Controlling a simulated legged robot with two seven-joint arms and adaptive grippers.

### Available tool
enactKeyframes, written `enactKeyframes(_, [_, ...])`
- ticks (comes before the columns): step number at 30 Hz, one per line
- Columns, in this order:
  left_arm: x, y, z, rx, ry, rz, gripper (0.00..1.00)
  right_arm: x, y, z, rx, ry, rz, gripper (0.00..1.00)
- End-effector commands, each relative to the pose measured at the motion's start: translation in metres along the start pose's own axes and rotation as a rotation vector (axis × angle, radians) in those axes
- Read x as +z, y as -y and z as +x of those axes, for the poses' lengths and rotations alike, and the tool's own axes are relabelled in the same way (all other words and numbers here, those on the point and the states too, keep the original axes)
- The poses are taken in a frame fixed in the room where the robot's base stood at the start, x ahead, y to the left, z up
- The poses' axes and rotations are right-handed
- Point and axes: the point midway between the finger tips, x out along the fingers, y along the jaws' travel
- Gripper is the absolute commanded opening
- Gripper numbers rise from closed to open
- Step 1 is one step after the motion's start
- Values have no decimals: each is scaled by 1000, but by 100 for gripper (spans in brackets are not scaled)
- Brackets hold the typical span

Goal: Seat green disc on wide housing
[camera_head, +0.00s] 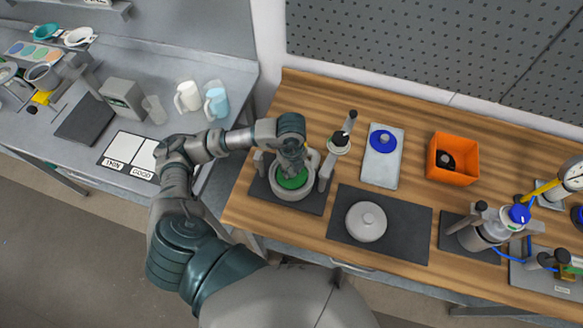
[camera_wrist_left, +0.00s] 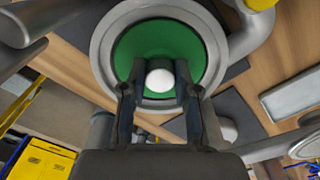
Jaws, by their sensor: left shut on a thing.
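The green disc (camera_head: 292,181) lies within the round rim of the grey wide housing (camera_head: 293,193) on the wooden bench. In the left wrist view the green disc (camera_wrist_left: 130,45) sits inside the housing's ring (camera_wrist_left: 99,50), with a white knob (camera_wrist_left: 159,79) at its middle. My left gripper (camera_head: 293,165) points down over the disc. Its fingers (camera_wrist_left: 158,85) are shut on the disc's knob. Whether the disc rests fully down in the housing cannot be told. My right gripper is in neither view.
A white lid (camera_head: 366,221) lies on a dark mat (camera_head: 408,241) right of the housing. A blue disc (camera_head: 382,140) lies on a pale tray (camera_head: 380,173). An orange bin (camera_head: 453,158) stands farther right. A post with a black knob (camera_head: 340,139) stands close beside the housing.

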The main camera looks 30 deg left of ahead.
Motion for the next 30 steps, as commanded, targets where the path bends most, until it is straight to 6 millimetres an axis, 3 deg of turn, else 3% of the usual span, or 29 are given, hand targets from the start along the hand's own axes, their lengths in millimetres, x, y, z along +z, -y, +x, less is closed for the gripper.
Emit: enactKeyframes(30, [0, 0, 12, 1, -1, 1, 0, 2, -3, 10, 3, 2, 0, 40])
